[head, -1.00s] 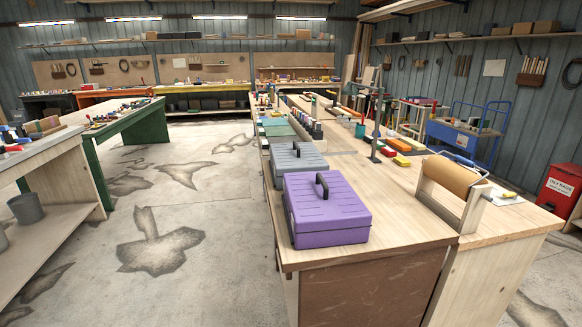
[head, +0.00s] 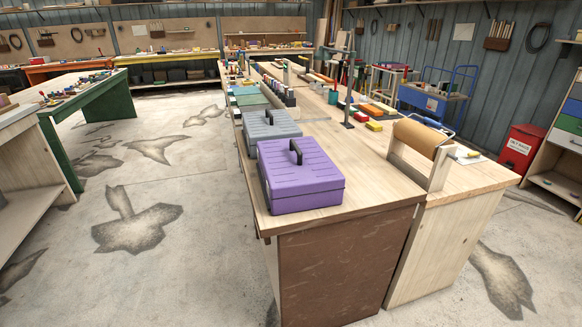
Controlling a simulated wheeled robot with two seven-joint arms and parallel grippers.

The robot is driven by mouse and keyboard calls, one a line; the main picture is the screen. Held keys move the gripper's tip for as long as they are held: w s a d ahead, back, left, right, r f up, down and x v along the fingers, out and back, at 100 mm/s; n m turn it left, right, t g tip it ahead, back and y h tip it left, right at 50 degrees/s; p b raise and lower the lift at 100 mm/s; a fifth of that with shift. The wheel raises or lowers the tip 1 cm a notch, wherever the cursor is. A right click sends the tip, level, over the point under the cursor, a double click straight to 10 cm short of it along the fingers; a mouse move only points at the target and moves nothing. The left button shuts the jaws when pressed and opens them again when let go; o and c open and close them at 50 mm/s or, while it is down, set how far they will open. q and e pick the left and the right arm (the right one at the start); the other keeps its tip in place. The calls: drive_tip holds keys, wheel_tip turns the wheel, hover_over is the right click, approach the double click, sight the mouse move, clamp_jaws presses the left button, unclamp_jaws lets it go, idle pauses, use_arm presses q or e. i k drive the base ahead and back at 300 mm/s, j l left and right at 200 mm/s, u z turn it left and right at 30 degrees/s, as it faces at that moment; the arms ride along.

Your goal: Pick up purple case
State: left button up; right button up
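The purple case (head: 300,178) lies flat on the near left corner of a long wooden workbench (head: 365,188). It is closed, with a black handle standing up on its lid. A grey case (head: 270,133) of similar shape sits just behind it, also with a dark handle. Neither of my grippers shows in the head view.
A paper roll on a wooden stand (head: 421,143) is on the bench to the right of the case. Behind are a drill-press-like stand (head: 349,95) and colored blocks. A red bin (head: 520,148) stands at right. The floor left of the bench is clear.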

sight(296, 175)
drive_tip(key=i+l+z, duration=0.4)
drive_tip(key=i, duration=0.4)
drive_tip(key=i+l+z, duration=0.2)
drive_tip(key=i, duration=0.25)
